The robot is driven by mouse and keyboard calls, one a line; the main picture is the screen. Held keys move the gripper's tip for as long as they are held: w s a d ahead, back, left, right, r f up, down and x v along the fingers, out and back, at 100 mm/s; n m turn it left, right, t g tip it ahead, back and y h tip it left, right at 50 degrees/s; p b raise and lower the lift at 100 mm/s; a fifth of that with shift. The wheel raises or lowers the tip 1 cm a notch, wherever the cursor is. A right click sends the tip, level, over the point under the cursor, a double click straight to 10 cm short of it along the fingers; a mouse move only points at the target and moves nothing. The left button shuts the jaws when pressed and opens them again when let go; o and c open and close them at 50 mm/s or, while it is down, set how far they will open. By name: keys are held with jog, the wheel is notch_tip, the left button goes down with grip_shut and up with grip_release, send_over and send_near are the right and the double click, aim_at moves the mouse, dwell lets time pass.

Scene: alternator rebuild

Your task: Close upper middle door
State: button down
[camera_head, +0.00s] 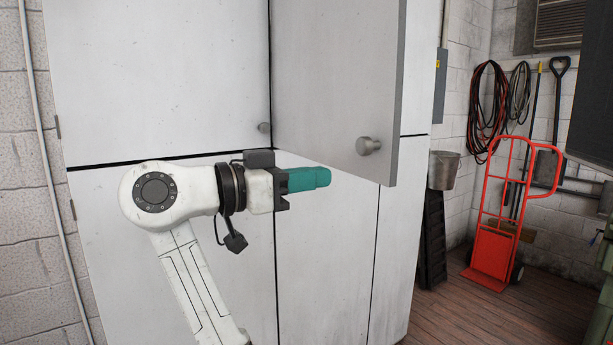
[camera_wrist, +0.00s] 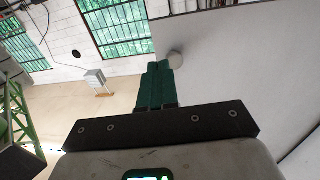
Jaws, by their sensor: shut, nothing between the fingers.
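The upper middle door (camera_head: 335,75) of the white cabinet stands open, swung out toward the camera, with a round grey knob (camera_head: 368,146) near its lower free corner. My gripper (camera_head: 325,177) has teal fingers, shut and empty. In the head view it is just below and left of the knob, in front of the cabinet and by the door's lower edge. In the wrist view the shut fingers (camera_wrist: 160,75) point toward the knob (camera_wrist: 175,59) on the grey door panel (camera_wrist: 240,70). I cannot tell whether they touch the door.
Lower doors (camera_head: 325,250) are closed. A red hand truck (camera_head: 493,262), a bucket (camera_head: 443,170) and hanging cables (camera_head: 487,110) are at the right.

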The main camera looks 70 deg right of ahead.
jog(key=p, duration=0.3)
send_near(384, 169)
jog(key=x, duration=0.5)
jog(key=shift+s+d+r, duration=0.15)
jog(key=shift+r, duration=0.05)
jog(key=shift+s+d+f, duration=0.1)
jog(key=shift+s+d, duration=0.35)
jog(key=shift+d, duration=0.15)
jog(key=shift+d, duration=0.1)
